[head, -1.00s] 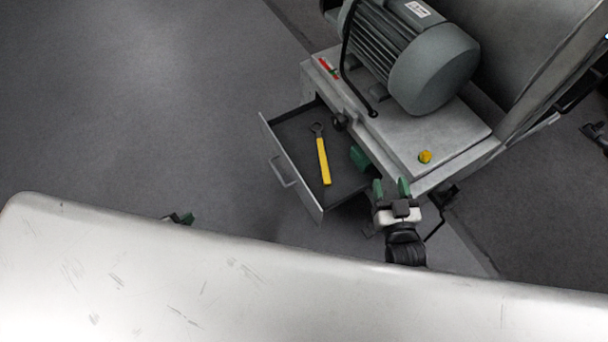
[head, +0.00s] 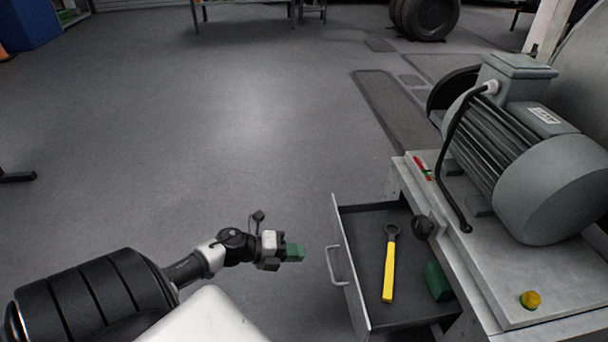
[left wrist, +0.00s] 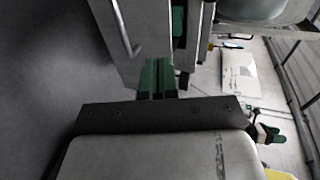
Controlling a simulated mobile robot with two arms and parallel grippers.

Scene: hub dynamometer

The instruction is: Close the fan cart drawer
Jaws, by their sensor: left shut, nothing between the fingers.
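The fan cart drawer (head: 352,262) stands open, pulled out to the left from under the cart top, with its handle (head: 335,265) on the front panel. A yellow-handled wrench (head: 389,268) and a green block (head: 437,282) lie inside. My left gripper (head: 294,253) is shut and empty, a little left of the handle and apart from it. In the left wrist view its green fingers (left wrist: 157,78) are together, with the drawer handle (left wrist: 124,28) beyond them. My right gripper (left wrist: 268,134) appears small at the right of that view; its jaw state is unclear.
The fan cart (head: 500,270) carries a large grey motor (head: 555,180) with a black cable and a yellow knob (head: 530,299). A black round knob (head: 422,226) sits near the drawer opening. The floor left of the drawer is clear.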

